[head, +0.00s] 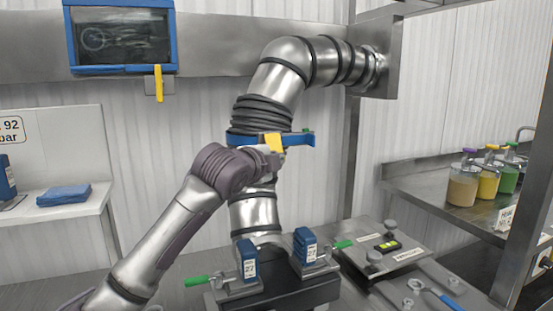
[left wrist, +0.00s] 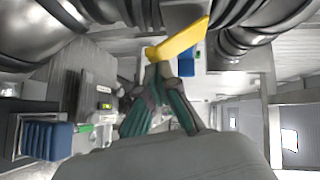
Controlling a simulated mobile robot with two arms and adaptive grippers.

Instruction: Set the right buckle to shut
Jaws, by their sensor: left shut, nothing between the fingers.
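A blue band (head: 300,139) circles the ribbed sleeve of the steel pipe, and a yellow lever (head: 273,143) sits on its front. I take these as the right buckle. I cannot tell whether it is latched. My left gripper (head: 266,158) is at the yellow lever, its tips partly hidden by the wrist. In the left wrist view, the teal fingers (left wrist: 161,72) are together and empty, with the bent yellow lever (left wrist: 180,41) right by their tips. I cannot tell whether they touch. My right gripper is out of view.
A second yellow lever (head: 159,83) hangs below a blue-framed window (head: 122,69). Two blue blocks (head: 247,259) (head: 306,245) with green handles stand on a dark base below. Jars (head: 462,186) stand on the right shelf. A blue cloth (head: 63,195) lies on the left shelf.

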